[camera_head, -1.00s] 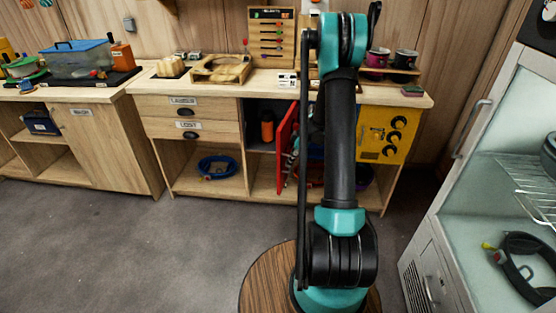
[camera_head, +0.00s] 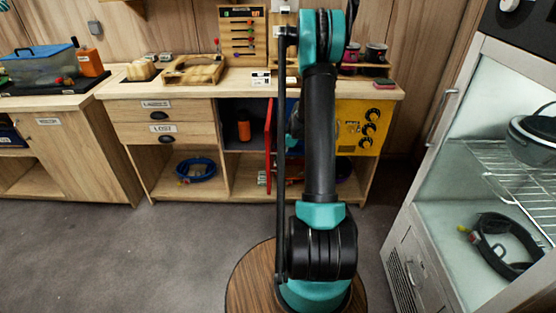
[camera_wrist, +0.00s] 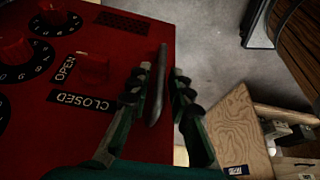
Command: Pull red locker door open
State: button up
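The red locker door (camera_head: 269,145) stands swung out from the bench's open compartment, seen nearly edge-on in the head view, partly behind my arm. In the wrist view the red door face (camera_wrist: 70,120) fills the left side, with red knobs, dials and OPEN and CLOSED labels. A dark bar handle (camera_wrist: 158,85) stands at its right edge. My gripper (camera_wrist: 160,75) has one finger on each side of the handle, with small gaps seeming to show between pads and bar.
The wooden bench (camera_head: 140,90) holds drawers and a blue coil (camera_head: 196,169) on a shelf. A yellow panel (camera_head: 358,127) is right of my arm. A glass-fronted cabinet (camera_head: 470,150) stands close on the right. Grey floor (camera_head: 110,250) is clear at left.

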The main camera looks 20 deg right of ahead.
jog(key=shift+o, duration=0.5)
jog(key=v, duration=1.2)
